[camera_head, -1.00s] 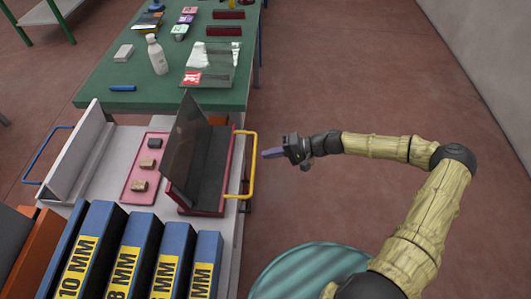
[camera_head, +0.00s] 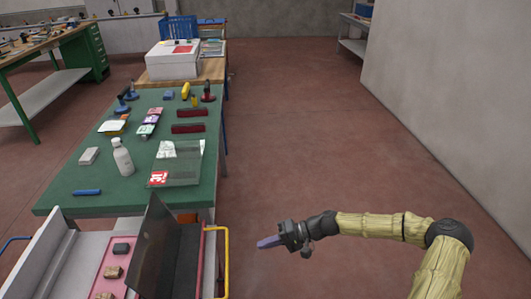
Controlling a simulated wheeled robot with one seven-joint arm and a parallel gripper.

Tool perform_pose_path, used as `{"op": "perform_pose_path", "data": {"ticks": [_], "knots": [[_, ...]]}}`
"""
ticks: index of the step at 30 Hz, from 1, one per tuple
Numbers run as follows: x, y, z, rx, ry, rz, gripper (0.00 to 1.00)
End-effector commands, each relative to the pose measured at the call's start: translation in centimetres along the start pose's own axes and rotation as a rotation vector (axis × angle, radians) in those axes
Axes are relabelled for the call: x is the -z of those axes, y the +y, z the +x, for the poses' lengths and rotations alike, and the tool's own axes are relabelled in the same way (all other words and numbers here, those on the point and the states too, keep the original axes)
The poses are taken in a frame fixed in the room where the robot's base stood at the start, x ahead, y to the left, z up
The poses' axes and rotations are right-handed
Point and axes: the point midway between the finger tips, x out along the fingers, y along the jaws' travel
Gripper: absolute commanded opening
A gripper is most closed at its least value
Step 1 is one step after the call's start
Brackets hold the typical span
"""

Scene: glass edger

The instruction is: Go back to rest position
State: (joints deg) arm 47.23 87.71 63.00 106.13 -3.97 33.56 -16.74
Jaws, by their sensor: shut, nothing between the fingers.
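My gripper (camera_head: 268,242) is in the lower middle of the head view, over open floor. It is shut and empty, with its fingers pointing left. It is to the right of the yellow handle (camera_head: 226,262) on the cart's right side, with a gap between them. My arm reaches in from the lower right corner.
The green table (camera_head: 65,200) stands at the left with a white bottle (camera_head: 122,158), a glass sheet (camera_head: 188,172) and a blue bar (camera_head: 87,192). A dark panel (camera_head: 153,240) leans in the red-edged holder at the lower left. The floor (camera_head: 300,130) on the right is clear up to the grey wall (camera_head: 450,90).

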Motion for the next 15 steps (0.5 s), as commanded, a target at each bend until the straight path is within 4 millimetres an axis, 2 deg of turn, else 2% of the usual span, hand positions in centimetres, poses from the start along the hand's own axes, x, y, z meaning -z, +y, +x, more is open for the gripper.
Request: {"op": "perform_pose_path", "data": {"ticks": [5,11,15], "knots": [[-0.6,-0.2,0.2,-0.035,-0.023,-0.001,0.0],[-3.2,-0.5,0.4,-0.188,-0.11,-0.005,0.0],[-5.3,-0.6,-0.3,-0.324,-0.169,-0.003,0.0]]}}
